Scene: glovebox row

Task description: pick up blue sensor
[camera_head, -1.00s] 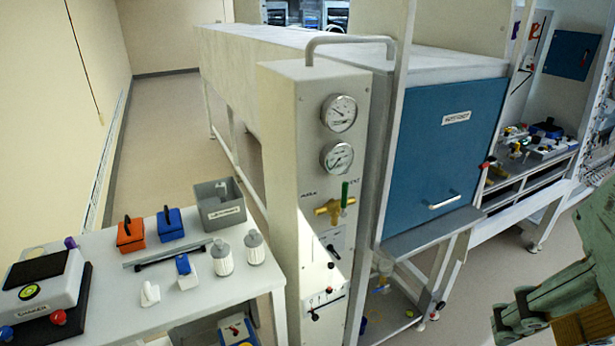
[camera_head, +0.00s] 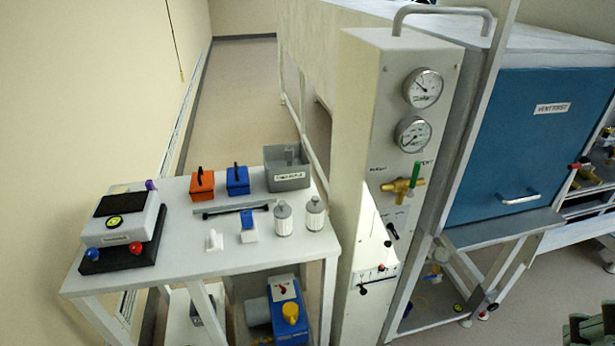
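A blue block with a black handle on top (camera_head: 237,181) stands on the white bench at the left, just right of a similar orange block. A smaller blue and white piece (camera_head: 248,226) stands nearer the front of the bench. I cannot tell for certain which of the two is the blue sensor. A little of the green end of my arm, with my gripper (camera_head: 585,330), shows at the bottom right corner. It is far from the bench and mostly cut off by the frame. Its fingertips cannot be made out.
The bench (camera_head: 180,262) also holds an orange block (camera_head: 202,185), a grey bin (camera_head: 288,173), a dark bar (camera_head: 232,209), two white canisters (camera_head: 283,220), a white clip-like piece (camera_head: 214,240) and a shaker (camera_head: 125,222). The gauge column (camera_head: 360,130) stands between bench and gripper.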

